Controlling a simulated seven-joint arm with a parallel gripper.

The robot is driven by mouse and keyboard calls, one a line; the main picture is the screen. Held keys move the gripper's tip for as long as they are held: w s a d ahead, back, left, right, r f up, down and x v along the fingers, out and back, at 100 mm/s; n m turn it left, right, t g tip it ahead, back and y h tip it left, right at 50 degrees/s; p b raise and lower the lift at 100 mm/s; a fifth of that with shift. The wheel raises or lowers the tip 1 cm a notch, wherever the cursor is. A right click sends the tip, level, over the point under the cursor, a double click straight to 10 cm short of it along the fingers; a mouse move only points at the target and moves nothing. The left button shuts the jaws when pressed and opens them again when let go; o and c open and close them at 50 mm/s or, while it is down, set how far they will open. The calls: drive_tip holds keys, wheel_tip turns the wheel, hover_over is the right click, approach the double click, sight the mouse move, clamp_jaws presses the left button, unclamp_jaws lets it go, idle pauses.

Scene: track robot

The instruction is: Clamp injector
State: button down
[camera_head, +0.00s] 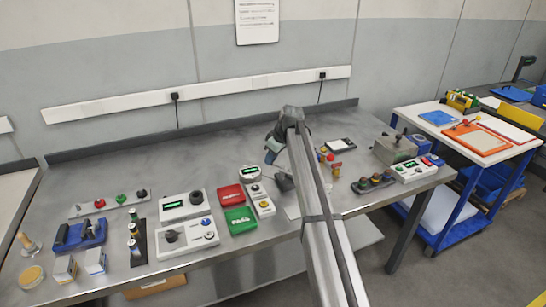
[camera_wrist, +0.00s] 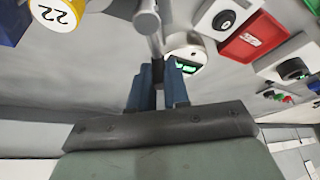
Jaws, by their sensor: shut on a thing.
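My gripper (camera_wrist: 158,72) shows in the wrist view with its two blue fingers close together around a grey metal rod (camera_wrist: 154,42). The rod has a rounded, wider part at its upper end. I cannot tell for sure whether this is the injector. In the head view my gripper (camera_head: 271,157) is above the back middle of the table, partly behind my arm, and what it holds is hidden there. A round white device with a green display (camera_head: 250,173) stands close by; it also shows just right of the fingers in the wrist view (camera_wrist: 187,57).
Red (camera_head: 230,196) and green (camera_head: 240,220) boxes and white control units (camera_head: 187,237) stand left of my arm on the metal table (camera_head: 120,180). The table's back left is clear.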

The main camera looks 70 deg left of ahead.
drive_tip(key=shift+s+d+n+g+h, duration=0.35)
drive_tip(key=shift+d+n+h, duration=0.3)
drive_tip(key=shift+n, duration=1.2)
drive_tip(key=shift+s+d+n+g+h, duration=0.3)
drive_tip(key=shift+d+n+h, duration=0.35)
drive_tip(key=shift+n, duration=1.15)
drive_tip(key=shift+s+d+n+g+h, duration=0.35)
drive_tip(key=shift+d+n+h, duration=0.3)
drive_tip(key=shift+n, duration=1.2)
drive_tip(key=shift+d, duration=0.15)
drive_tip(key=c, duration=1.1)
unclamp_jaws()
drive_tip(key=v, duration=1.3)
drive_tip(key=shift+r, duration=0.35)
drive_tip(key=shift+w, duration=0.1)
